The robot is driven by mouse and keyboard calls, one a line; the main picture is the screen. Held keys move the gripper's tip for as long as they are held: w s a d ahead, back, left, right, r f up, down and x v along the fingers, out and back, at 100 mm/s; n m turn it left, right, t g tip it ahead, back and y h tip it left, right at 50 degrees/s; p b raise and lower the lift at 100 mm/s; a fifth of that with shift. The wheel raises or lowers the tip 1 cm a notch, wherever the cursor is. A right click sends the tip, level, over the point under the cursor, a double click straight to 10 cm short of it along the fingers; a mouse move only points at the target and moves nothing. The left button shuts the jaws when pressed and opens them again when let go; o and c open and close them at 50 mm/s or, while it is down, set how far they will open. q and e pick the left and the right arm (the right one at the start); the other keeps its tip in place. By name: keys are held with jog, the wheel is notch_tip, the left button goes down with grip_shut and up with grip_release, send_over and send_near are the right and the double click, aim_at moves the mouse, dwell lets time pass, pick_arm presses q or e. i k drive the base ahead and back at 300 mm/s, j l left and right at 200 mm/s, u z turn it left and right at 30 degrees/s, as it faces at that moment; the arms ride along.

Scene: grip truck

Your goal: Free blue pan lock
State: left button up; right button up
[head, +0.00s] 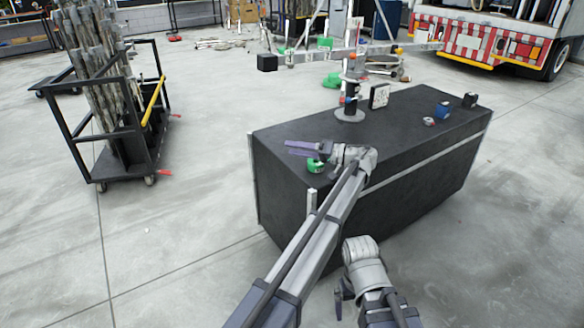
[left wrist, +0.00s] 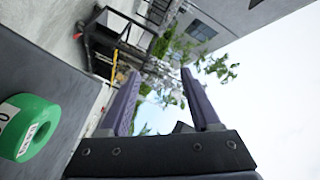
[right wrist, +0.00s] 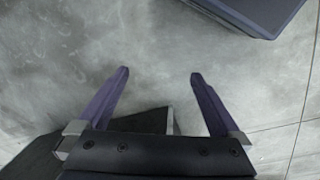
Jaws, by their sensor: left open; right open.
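A short post with a round grey base (head: 349,115) stands on the top of the black case. A small dark blue part (head: 350,104) sits low on this post; it is too small to tell whether it is the pan lock or how it is set. My left gripper (head: 289,148) is open and empty over the case's near left end, left of the post and apart from it. Its fingers also show in the left wrist view (left wrist: 160,72). My right gripper (head: 344,296) is open and empty, low in front of the case; it faces the floor in the right wrist view (right wrist: 160,73).
The black case (head: 400,125) bears a green tape roll (head: 315,166) beside my left gripper, a blue roll (head: 443,110) and small items. A cart (head: 128,140) stands left; floor between is clear.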

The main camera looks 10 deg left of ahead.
aim_at(358, 96)
jog(key=i+j+z, duration=0.35)
jog(key=i+j, duration=0.15)
jog(key=i, duration=0.15)
jog(key=i+j+z, duration=0.4)
jog(key=i+j, duration=0.2)
jog(key=j, duration=0.1)
